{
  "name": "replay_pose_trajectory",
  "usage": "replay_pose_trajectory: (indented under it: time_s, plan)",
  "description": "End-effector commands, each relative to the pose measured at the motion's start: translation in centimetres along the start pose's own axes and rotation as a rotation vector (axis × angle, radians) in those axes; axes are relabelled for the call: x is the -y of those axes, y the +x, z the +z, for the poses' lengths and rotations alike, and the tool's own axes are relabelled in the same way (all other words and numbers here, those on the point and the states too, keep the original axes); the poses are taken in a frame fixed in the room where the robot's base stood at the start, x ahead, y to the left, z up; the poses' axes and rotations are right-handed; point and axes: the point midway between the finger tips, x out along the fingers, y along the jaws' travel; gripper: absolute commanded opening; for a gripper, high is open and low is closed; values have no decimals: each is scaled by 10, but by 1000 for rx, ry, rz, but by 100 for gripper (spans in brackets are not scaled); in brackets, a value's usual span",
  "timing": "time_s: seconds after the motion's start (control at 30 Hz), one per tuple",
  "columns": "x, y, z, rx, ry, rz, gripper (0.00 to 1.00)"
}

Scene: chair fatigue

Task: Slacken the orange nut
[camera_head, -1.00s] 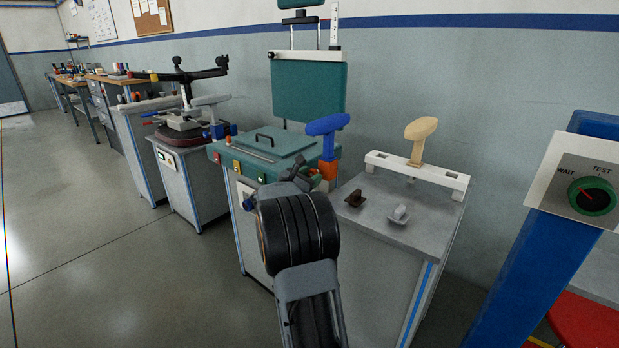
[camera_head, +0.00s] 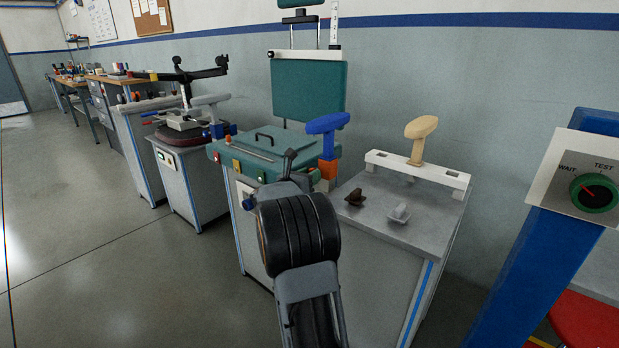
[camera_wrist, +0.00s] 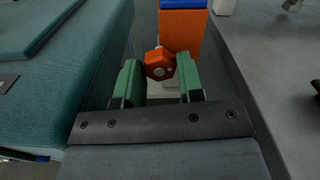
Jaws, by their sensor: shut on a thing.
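The orange nut (camera_wrist: 158,65) shows in the wrist view, with a pale round centre, in front of an orange block (camera_wrist: 183,32). My gripper (camera_wrist: 160,78) has its two green fingers on either side of the nut and is shut on it. In the head view my gripper (camera_head: 310,178) is mostly hidden behind my own wrist, close to the orange block (camera_head: 327,171) under the blue T-shaped armrest (camera_head: 327,124). The nut itself is hidden in the head view.
A teal-topped bench (camera_head: 266,147) stands left of my gripper. A grey bench (camera_head: 420,210) with a white bar (camera_head: 440,172), a cream armrest (camera_head: 420,128) and small clamps stands to the right. A blue post with a dial (camera_head: 593,193) is at far right.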

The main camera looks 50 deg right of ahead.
Motion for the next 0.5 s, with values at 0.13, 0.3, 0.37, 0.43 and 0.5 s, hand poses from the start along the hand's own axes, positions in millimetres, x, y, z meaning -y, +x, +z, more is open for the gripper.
replay_pose_trajectory:
  time_s: [0.13, 0.3, 0.37, 0.43, 0.5]
  plan:
    - [1, 0, 1, 1, -137, -1, 11]
    - [1, 0, 2, 0, -300, -1, 11]
    - [1, 0, 2, 0, -357, -1, 11]
    - [1, 0, 2, 0, -424, 0, 11]
    - [1, 0, 2, 1, -491, 0, 11]
